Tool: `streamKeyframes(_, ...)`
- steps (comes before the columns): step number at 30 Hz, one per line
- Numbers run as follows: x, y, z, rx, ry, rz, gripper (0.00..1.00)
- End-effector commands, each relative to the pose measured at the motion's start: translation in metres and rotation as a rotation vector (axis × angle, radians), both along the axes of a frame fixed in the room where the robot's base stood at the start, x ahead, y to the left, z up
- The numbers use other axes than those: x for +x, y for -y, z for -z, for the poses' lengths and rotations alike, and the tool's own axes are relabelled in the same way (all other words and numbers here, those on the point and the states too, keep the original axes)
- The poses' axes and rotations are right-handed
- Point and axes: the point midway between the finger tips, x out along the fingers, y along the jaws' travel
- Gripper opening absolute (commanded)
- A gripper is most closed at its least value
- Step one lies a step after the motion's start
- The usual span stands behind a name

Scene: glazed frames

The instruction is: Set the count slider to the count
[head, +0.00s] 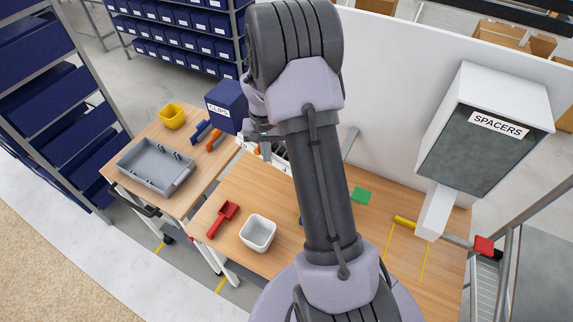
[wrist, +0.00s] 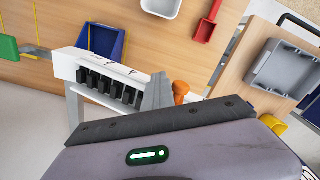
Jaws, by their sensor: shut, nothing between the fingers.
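A red scoop (head: 223,219) and white bin (head: 258,233) are on the table. A blue tray (wrist: 103,41) lies beside the unit. A green block (head: 361,196) and SPACERS dispenser (head: 485,135) are right. A grey tray (head: 155,167), yellow bin (head: 171,116) and CLIPS box (head: 227,105) are left.

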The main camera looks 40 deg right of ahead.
Motion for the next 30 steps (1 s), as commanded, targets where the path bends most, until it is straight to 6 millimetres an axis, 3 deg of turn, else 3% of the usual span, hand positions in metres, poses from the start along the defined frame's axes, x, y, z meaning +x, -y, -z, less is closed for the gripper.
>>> streamKeyframes(30, 0.032, -0.014, -0.010, 0.001, -0.001, -0.001, 0.00)
